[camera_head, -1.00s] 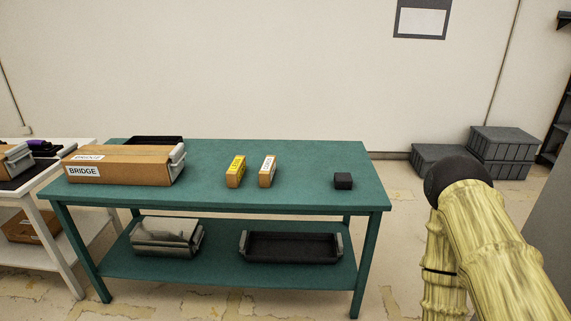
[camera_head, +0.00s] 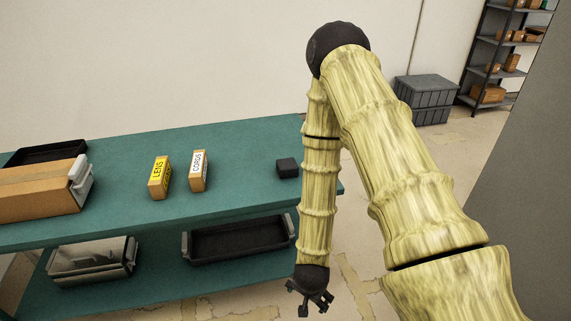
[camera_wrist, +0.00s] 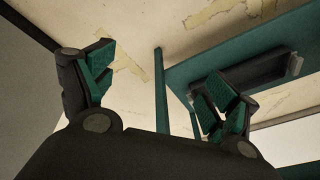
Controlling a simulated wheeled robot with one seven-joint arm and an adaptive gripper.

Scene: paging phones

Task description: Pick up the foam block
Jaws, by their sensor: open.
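The foam block is most likely the small dark cube (camera_head: 287,168) on the right end of the green table top (camera_head: 240,146); no label shows on it. My gripper (camera_head: 311,303) hangs low in front of the table's right end, below the table top and apart from the cube. In the wrist view my gripper (camera_wrist: 160,98) has its two fingers wide apart with nothing between them. The cube is not seen in the wrist view.
Boxes marked LENS (camera_head: 160,177) and CORDS (camera_head: 199,171) stand left of the cube. A large cardboard box (camera_head: 38,196) is farther left. A black tray (camera_head: 238,241) lies on the lower shelf. Grey crates (camera_head: 424,98) and a shelf rack (camera_head: 505,50) stand at the back right.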

